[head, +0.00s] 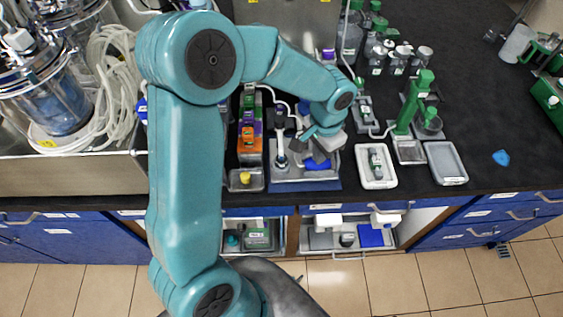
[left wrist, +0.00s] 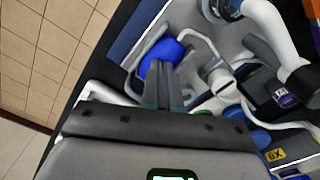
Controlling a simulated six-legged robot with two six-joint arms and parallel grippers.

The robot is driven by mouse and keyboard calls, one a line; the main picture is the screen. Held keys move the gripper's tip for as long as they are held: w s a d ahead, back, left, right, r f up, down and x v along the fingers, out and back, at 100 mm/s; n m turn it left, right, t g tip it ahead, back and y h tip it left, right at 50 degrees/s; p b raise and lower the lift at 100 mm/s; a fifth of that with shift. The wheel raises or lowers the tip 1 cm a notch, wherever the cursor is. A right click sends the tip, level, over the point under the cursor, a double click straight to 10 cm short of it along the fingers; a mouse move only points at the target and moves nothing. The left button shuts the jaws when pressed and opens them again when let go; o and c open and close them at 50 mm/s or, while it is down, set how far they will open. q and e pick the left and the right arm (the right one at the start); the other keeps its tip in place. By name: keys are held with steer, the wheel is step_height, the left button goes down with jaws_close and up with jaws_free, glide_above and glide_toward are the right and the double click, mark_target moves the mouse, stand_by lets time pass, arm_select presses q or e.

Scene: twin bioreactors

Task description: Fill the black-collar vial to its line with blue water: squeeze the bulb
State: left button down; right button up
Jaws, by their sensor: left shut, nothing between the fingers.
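The blue bulb (head: 317,164) lies on the grey station tray (head: 290,178) at the bench's front edge. It also shows in the left wrist view (left wrist: 158,54), partly covered by my fingers. My left gripper (head: 318,150) is shut and empty. Its fingers (left wrist: 161,80) reach over the near side of the bulb; whether they touch it I cannot tell. A white stand with a black clamp (head: 281,123) rises left of the gripper. The black-collar vial cannot be made out clearly, and no water level is readable. My right gripper is not in view.
An orange-and-green station (head: 249,135) stands close on the left. A white tray (head: 391,182) with a green-capped vial (head: 376,163) and a grey tray (head: 457,176) lie to the right. A green stand (head: 410,105) rises behind them.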

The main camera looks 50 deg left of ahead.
arm_select(q)
steer(key=shift+f, duration=0.4)
steer(key=shift+r+p, duration=1.05)
steer(key=shift+r, duration=0.65)
steer(key=shift+f, duration=0.1)
